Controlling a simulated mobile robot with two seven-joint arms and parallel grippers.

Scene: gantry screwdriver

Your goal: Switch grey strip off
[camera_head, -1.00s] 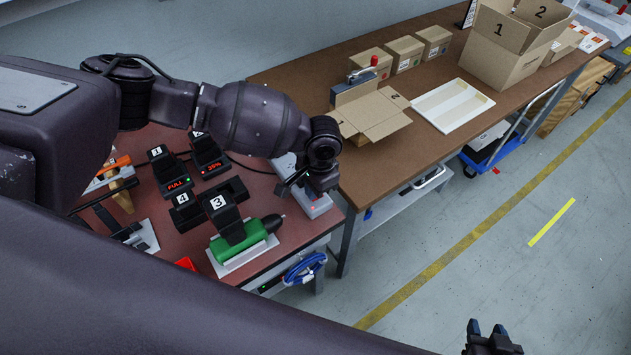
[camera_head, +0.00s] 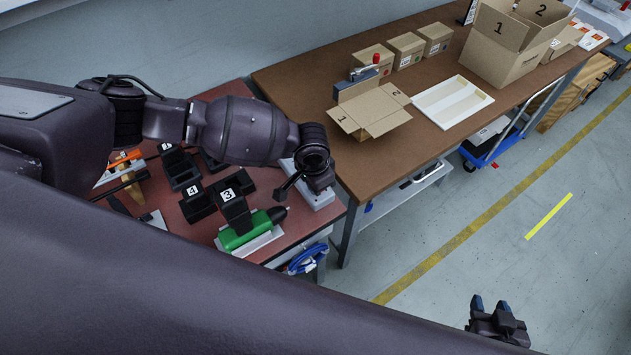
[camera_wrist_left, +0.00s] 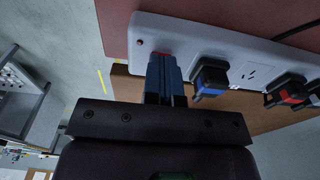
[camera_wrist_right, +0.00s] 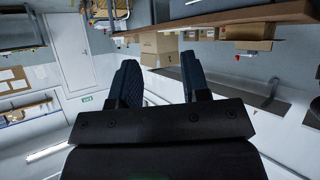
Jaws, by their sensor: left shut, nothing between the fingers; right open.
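The grey strip (camera_head: 322,200) lies at the right end of the red-brown table in the head view, partly covered by my left gripper (camera_head: 318,182). In the left wrist view the pale strip (camera_wrist_left: 205,42) runs across the top, with plugs in some sockets. My left gripper (camera_wrist_left: 163,72) is shut and empty. Its blue fingertips are at the strip's near end, over a small sliver of red, and hide most of the switch. Exact contact cannot be told. My right gripper (camera_head: 490,305) is open and empty over the floor, far from the strip; it also shows in the right wrist view (camera_wrist_right: 160,72).
A green screwdriver (camera_head: 245,232) lies by the numbered black chargers (camera_head: 232,203), close to the strip. The brown table (camera_head: 400,165) behind holds an open carton (camera_head: 368,112) and a white tray (camera_head: 452,103). Open floor lies at right.

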